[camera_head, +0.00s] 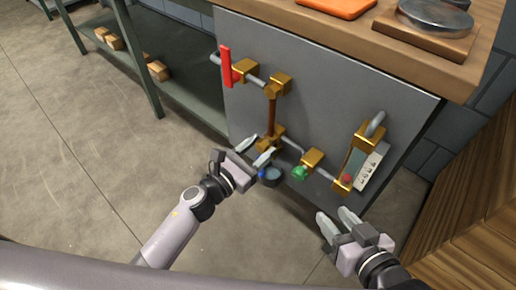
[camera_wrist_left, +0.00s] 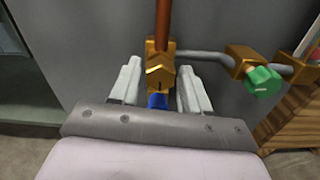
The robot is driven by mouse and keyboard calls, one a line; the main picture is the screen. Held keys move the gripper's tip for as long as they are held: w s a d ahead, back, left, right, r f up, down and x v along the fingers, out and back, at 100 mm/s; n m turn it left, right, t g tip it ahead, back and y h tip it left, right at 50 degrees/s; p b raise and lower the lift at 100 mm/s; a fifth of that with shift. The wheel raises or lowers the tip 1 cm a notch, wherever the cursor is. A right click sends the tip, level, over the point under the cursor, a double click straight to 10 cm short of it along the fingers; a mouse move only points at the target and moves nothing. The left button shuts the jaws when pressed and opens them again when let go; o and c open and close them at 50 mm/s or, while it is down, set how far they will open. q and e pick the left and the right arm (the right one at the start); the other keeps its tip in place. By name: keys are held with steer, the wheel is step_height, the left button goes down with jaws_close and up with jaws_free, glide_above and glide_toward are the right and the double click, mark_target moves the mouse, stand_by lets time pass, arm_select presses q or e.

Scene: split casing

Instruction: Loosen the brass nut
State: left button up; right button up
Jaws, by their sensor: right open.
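The brass nut (camera_wrist_left: 160,72) is a faceted brass piece at the lower end of an upright copper pipe (camera_head: 271,112), on a grey panel. In the head view it is part of the brass fitting (camera_head: 270,138). My left gripper (camera_head: 257,150) is just in front of this fitting. In the left wrist view its fingers (camera_wrist_left: 160,88) are apart, one on each side of the nut, with narrow gaps. Whether they touch it is hard to tell. My right gripper (camera_head: 337,218) is open and empty below the panel's lower right part.
A green knob (camera_head: 300,172) on a brass valve and a gauge-like block (camera_head: 366,163) are right of the fitting. A red lever (camera_head: 226,66) is upper left. A wooden worktop (camera_head: 300,35) overhangs the panel.

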arm_select(q)
steer(key=c, duration=0.6)
steer(key=shift+n, duration=3.4)
steer(key=o, duration=1)
steer(key=shift+s, duration=0.1)
